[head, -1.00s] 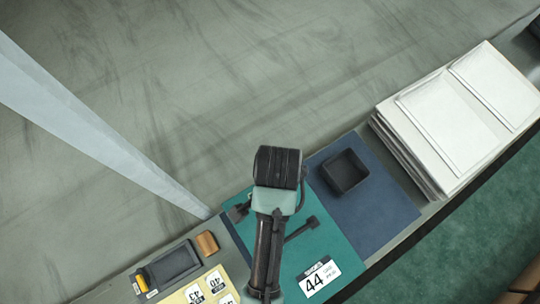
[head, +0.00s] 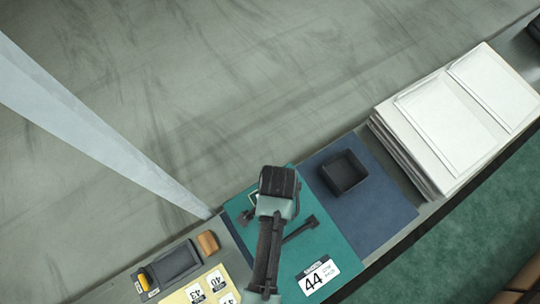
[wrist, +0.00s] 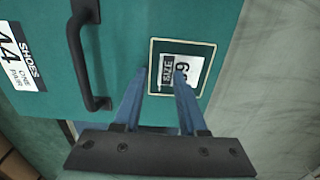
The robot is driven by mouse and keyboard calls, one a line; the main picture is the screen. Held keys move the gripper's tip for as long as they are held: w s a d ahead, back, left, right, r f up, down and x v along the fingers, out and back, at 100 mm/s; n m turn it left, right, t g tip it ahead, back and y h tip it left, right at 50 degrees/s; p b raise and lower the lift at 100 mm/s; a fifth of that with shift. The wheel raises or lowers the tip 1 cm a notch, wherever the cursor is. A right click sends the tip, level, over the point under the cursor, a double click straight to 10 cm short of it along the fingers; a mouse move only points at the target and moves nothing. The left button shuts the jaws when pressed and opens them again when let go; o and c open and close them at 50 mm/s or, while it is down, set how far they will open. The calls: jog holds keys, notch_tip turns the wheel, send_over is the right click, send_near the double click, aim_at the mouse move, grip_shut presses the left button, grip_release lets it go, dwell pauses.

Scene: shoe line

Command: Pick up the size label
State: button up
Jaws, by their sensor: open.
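The size label is a white card (wrist: 184,69) with "SIZE" and a partly covered number, seen in the wrist view. It lies inside a thin pale outlined rectangle on a teal panel (wrist: 125,25). My gripper (wrist: 160,73) is open and empty, its two blue fingers reaching over the label's area. The right finger overlaps the label in the picture, and the left is at its left side; I cannot tell whether either touches. In the head view my gripper (head: 278,185) is above the teal panel (head: 335,240), and its fingers are hidden.
A black handle (wrist: 85,60) stands on the teal panel, left of the fingers. A "44" label (head: 318,275) is near the panel's front. A blue mat (head: 385,205) holds a black open box (head: 344,172). A yellow sheet (head: 185,297) bears numbered labels. White boxes (head: 455,120) stand right.

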grip_shut()
jog(key=shift+r, duration=0.1)
notch_tip(320, 180, up, 10)
jog(key=shift+b, duration=0.3)
dwell(0.4)
